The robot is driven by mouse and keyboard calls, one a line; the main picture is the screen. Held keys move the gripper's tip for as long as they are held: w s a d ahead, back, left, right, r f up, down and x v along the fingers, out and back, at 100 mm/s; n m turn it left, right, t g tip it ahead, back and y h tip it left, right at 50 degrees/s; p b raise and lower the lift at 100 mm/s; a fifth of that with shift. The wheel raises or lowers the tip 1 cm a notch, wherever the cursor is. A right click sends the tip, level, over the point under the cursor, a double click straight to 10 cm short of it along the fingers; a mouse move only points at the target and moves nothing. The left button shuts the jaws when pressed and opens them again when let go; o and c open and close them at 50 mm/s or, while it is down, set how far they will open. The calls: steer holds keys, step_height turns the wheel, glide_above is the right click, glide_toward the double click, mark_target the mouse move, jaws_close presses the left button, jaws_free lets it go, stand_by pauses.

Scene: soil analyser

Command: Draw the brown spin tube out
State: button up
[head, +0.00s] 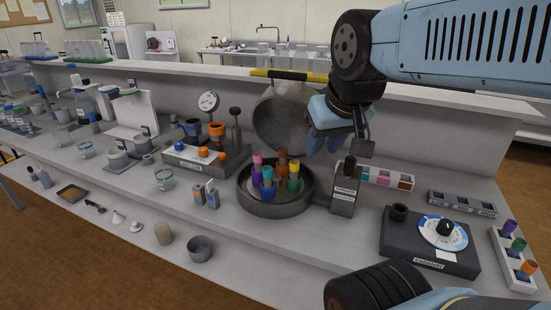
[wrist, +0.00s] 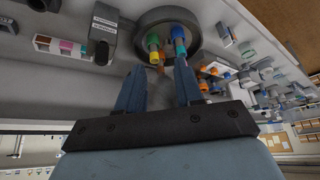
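The brown spin tube (head: 282,158) stands in the round dark centrifuge bowl (head: 276,209), at the back of a ring of coloured tubes. My gripper (head: 318,142) is above and to the right of the bowl in the head view, apart from the tubes. In the wrist view my gripper (wrist: 160,66) has its two blue fingers spread with nothing held. A small brown-orange bit (wrist: 161,69), probably the brown tube, shows between the fingertips, beyond them. Its lower part is hidden.
The raised lid (head: 281,122) is behind the bowl, near my gripper. A labelled control post (head: 344,190) stands at the bowl's right. A vacuum unit (head: 190,160) is left.

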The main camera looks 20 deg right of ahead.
steer(key=shift+o, duration=0.2)
steer(key=shift+o, duration=1.5)
steer(key=shift+w, duration=0.4)
steer(key=shift+o, duration=0.5)
steer(key=w+f+m+g+h, duration=0.1)
steer(key=w+f+m, duration=0.1)
steer(key=w, duration=1.2)
steer(key=shift+d+m+h, duration=0.3)
steer(key=shift+d+m, duration=0.15)
steer(key=shift+m, duration=0.25)
steer(key=m, duration=0.2)
glide_toward(282, 151)
steer(key=shift+g+h, duration=0.3)
steer(key=shift+g, duration=0.1)
steer(key=x, duration=1.3)
steer(key=shift+w+a+r, duration=0.15)
steer(key=shift+w+a, duration=0.05)
steer(key=shift+w, duration=0.2)
steer(key=shift+c, duration=0.3)
